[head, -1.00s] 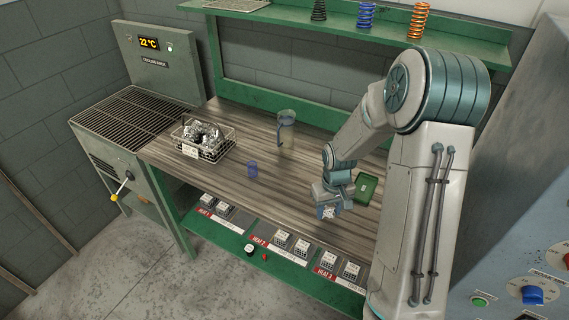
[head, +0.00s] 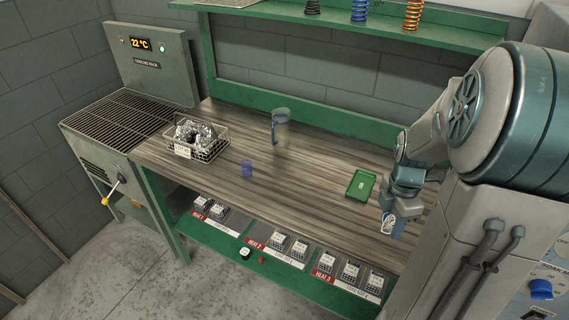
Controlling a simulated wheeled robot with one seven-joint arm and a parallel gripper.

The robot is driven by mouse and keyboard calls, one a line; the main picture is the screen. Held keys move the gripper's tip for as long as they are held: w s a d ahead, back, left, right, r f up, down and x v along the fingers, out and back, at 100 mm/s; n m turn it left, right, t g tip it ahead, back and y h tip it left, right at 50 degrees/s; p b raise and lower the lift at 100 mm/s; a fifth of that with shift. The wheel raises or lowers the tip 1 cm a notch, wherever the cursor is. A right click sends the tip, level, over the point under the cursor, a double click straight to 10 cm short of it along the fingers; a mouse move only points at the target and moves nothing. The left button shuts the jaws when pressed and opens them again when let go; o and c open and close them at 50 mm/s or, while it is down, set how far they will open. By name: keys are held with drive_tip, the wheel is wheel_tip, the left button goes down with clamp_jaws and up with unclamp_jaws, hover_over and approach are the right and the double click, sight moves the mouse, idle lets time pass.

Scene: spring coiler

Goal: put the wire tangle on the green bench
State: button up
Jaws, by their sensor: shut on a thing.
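My gripper (head: 390,217) is shut on a small pale, looped thing (head: 387,226) that looks like the wire tangle; it is too small to be sure. The jaws point down. They appear above the right part of the green bench (head: 300,170), which has a green frame and a striped wooden top. I cannot tell whether the held thing touches the top. A wire basket (head: 209,153) at the bench's left end holds silvery, crumpled clumps (head: 194,133).
A green tray (head: 361,184) lies just left of my gripper. A clear jug (head: 280,128) and a blue cup (head: 247,168) stand further left. Small crates (head: 299,250) line the lower shelf. A cooling rack (head: 125,115) adjoins on the left. The middle front of the top is clear.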

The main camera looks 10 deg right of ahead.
drive_tip(key=s+d+r+n, duration=0.1)
drive_tip(key=s+d+n, duration=0.1)
drive_tip(key=s+n, duration=0.2)
drive_tip(key=n+b, duration=0.1)
drive_tip(key=n, duration=0.1)
hover_over(364, 236)
drive_tip(key=shift+h, duration=0.3)
drive_tip(key=f, duration=0.6)
drive_tip(key=shift+w+a+f, duration=0.1)
drive_tip(key=shift+w+f, duration=0.1)
drive_tip(key=shift+w, duration=0.05)
drive_tip(key=shift+f, duration=2)
drive_tip(key=shift+f, duration=0.1)
drive_tip(key=o, duration=1)
